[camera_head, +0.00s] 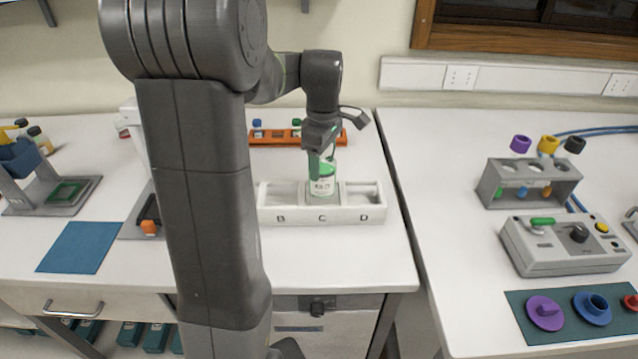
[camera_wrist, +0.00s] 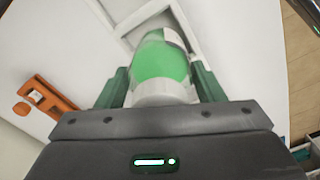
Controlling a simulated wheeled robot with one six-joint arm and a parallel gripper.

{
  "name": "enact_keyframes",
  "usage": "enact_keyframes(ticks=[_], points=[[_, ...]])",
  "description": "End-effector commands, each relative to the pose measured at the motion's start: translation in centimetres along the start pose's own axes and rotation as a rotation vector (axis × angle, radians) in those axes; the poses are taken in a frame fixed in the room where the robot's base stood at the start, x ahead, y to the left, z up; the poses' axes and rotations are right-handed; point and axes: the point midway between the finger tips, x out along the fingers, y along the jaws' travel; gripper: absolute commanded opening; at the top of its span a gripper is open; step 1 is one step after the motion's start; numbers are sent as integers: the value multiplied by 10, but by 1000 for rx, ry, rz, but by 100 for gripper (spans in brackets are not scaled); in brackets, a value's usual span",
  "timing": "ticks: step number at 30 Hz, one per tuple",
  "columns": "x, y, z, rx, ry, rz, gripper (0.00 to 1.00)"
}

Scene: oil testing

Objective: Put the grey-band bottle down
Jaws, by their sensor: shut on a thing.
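The held bottle (camera_head: 322,184) has green contents and a white label in the head view. Its grey band is not clear there. My gripper (camera_head: 321,160) is shut on its upper part from above. The bottle stands about upright in the middle compartment, marked C, of the white tray (camera_head: 285,216). I cannot tell whether its base touches the tray floor. In the wrist view, the bottle (camera_wrist: 160,65) shows a pale cap and a green body between my gripper's green fingers (camera_wrist: 160,88). The tray's white walls (camera_wrist: 205,38) show beyond it.
An orange rack (camera_head: 270,138) with small vials stands behind the tray. A blue mat (camera_head: 80,247) lies at the left. A gap separates this bench from the right bench, which holds a grey rack (camera_head: 530,185) and a control box (camera_head: 563,246). Bare white bench lies in front of the tray.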

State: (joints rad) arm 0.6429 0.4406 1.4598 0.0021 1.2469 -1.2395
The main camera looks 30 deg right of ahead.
Motion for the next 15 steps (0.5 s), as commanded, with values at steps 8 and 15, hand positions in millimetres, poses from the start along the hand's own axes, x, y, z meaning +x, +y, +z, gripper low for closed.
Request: enact_keyframes(ticks=[8,15], points=[[31,0,0,0,-1,-2,20],[57,0,0,0,0,1,20]])
